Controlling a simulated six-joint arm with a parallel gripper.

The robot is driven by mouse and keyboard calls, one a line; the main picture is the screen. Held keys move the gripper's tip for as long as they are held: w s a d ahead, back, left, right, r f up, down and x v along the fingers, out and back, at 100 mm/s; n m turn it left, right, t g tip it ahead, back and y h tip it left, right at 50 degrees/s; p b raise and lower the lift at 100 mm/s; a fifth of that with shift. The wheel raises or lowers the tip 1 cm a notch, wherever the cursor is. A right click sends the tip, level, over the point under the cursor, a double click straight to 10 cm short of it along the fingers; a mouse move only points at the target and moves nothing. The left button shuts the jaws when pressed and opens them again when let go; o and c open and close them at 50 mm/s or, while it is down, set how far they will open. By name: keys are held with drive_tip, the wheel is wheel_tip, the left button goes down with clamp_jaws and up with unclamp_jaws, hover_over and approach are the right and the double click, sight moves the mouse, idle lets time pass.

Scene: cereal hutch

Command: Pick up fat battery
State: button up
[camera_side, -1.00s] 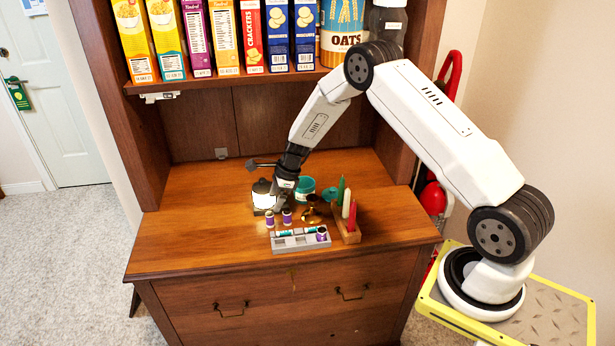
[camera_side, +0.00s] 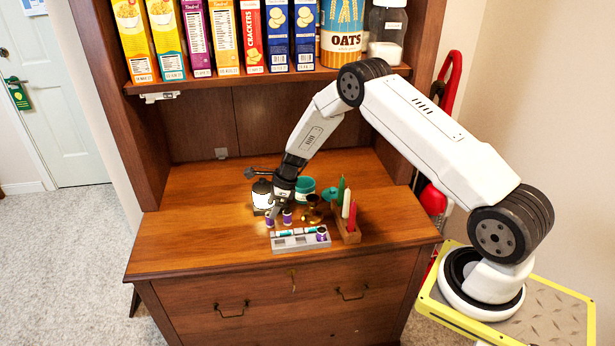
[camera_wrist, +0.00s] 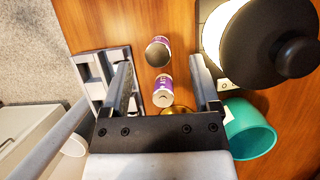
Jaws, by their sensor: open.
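Two purple-and-white batteries, (camera_side: 270,217) and (camera_side: 287,216), stand upright on the wooden counter behind the grey battery tray (camera_side: 301,247). In the wrist view they show as one with a dark grey top (camera_wrist: 158,52) and a nearer one with a pale top (camera_wrist: 163,92). I cannot tell surely which is the fat battery; another purple battery (camera_side: 322,235) is in the tray's right end. My gripper (camera_wrist: 161,64) is open and empty, its fingers on either side of the batteries' line, above them. In the side view, my gripper (camera_side: 279,207) is just behind the two batteries.
A white jar with a black lid (camera_side: 262,196) stands behind left and a teal cup (camera_side: 304,188) behind right. The counter's left side is clear.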

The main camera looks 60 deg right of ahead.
sight(268, 226)
drive_tip(key=shift+x, duration=2.6)
drive_tip(key=shift+a, duration=0.1)
clamp_jaws()
